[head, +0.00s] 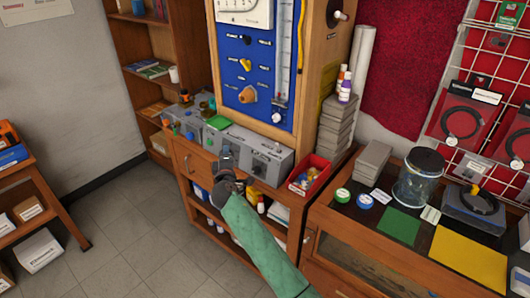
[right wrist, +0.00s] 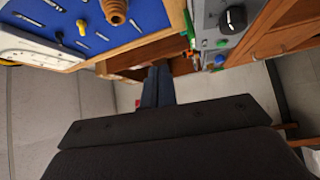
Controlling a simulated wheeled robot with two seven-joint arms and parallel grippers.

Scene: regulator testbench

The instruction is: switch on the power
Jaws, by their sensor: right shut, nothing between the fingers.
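A row of grey test units stands on the wooden bench, with a left unit (head: 196,128) and a right unit (head: 262,160) carrying dark knobs. A green block (head: 218,122) shows on top of the row. I cannot tell which control is the power switch. My right gripper (head: 227,154) is shut and empty, in front of the units and covering part of their front; contact cannot be told. In the right wrist view the fingers (right wrist: 158,86) are together, with a black knob (right wrist: 233,19) and a blue knob (right wrist: 220,60) on a grey front beside them. My left gripper is out of view.
A blue panel (head: 258,48) with fittings rises behind the units. A red bin (head: 309,174) stands right of them. A glass jar (head: 418,180) stands on the right cabinet. The floor (head: 120,235) at left is clear.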

